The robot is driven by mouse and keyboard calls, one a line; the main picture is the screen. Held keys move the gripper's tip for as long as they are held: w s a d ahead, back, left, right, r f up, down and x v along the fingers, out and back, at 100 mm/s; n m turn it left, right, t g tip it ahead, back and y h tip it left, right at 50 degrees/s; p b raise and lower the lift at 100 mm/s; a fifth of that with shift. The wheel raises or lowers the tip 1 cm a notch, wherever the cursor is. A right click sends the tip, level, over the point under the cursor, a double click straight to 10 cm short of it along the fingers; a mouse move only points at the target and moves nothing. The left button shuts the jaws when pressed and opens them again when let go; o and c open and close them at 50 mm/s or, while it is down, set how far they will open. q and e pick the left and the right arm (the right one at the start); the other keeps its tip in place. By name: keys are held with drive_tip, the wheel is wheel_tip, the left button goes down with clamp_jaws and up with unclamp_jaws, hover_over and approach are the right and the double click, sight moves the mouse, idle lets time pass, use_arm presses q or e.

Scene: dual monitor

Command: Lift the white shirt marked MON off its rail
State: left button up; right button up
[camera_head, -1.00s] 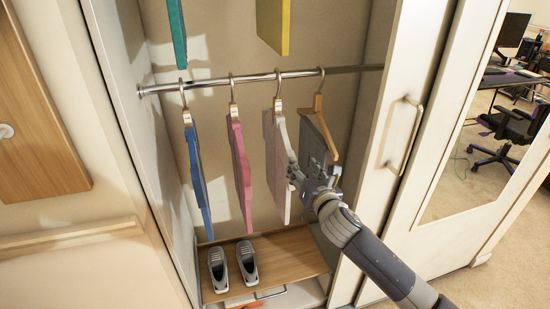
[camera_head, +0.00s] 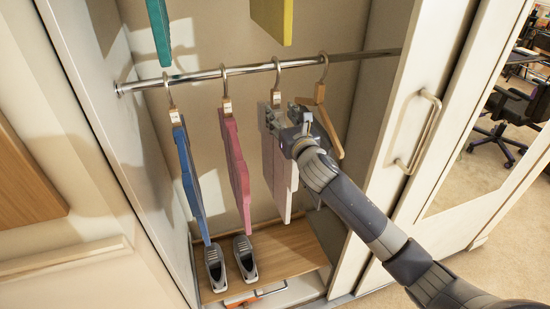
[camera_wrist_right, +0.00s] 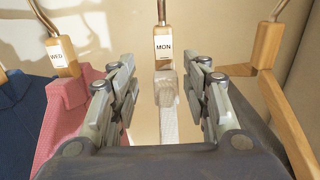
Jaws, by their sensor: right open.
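The white shirt (camera_head: 279,180) hangs from the metal rail (camera_head: 205,74) by a hook and wooden hanger. In the right wrist view its tag reads MON (camera_wrist_right: 163,46), and the top of the white shirt (camera_wrist_right: 168,110) lies between my fingers. My right gripper (camera_head: 275,115) is at the shirt's upper part, just below the hanger neck, and partly hides it. In the right wrist view my right gripper (camera_wrist_right: 163,92) is open, with one finger on each side of the shirt and gaps showing. My left gripper is not in view.
A pink shirt (camera_head: 235,165) and a blue shirt (camera_head: 190,180) hang left of the white one. A bare wooden hanger (camera_head: 329,125) hangs close on the right, partly behind my arm. Shoes (camera_head: 245,258) stand on the shelf (camera_head: 290,250) below. The door handle (camera_head: 413,133) is at right.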

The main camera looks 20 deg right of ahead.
sight(277, 105)
drive_tip(key=shift+w, duration=0.25)
drive_tip(key=shift+w+d+r+p, duration=0.15)
drive_tip(key=shift+w+p, duration=0.1)
drive_tip(key=shift+w, duration=0.3)
drive_tip(key=shift+w+d+r+p, duration=0.1)
drive_tip(key=shift+w+p, duration=0.15)
drive_tip(key=shift+w, duration=0.3)
drive_tip(key=shift+w+f, duration=0.2)
drive_tip(key=shift+w, duration=1.25)
drive_tip(key=shift+s, duration=0.1)
drive_tip(key=shift+c, duration=0.3)
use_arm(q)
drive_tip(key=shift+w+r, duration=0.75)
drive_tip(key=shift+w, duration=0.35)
use_arm(e)
clamp_jaws()
